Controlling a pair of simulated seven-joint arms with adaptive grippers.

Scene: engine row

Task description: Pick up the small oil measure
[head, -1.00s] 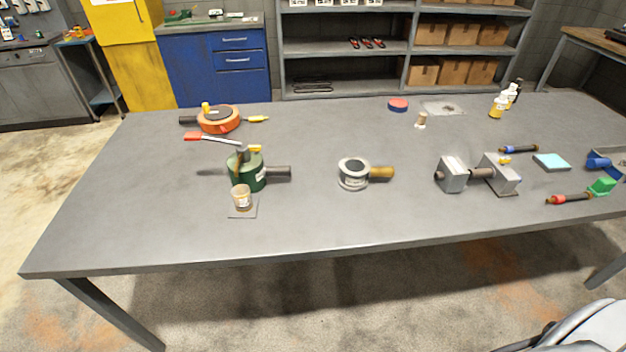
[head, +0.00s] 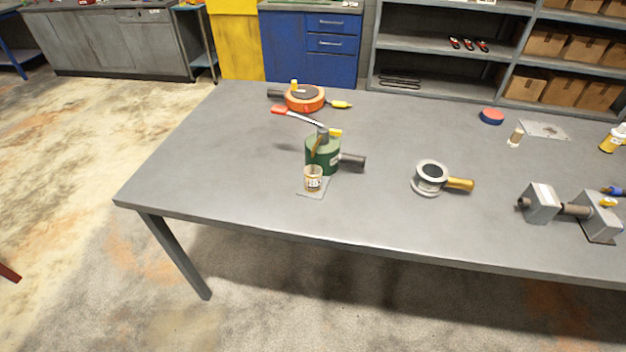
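The small oil measure looks to be the little clear cup (head: 313,179) with amber-brown contents and a pale label. It stands upright on a thin grey square plate (head: 314,194) near the front left of the table. Neither of my grippers is in the head view.
The grey table (head: 240,165) is clear left of the cup. An orange round device (head: 304,98) sits behind. A grey ring with a yellow handle (head: 430,178) lies to the right, then grey blocks on a shaft (head: 540,204). Shelves (head: 450,62) stand beyond.

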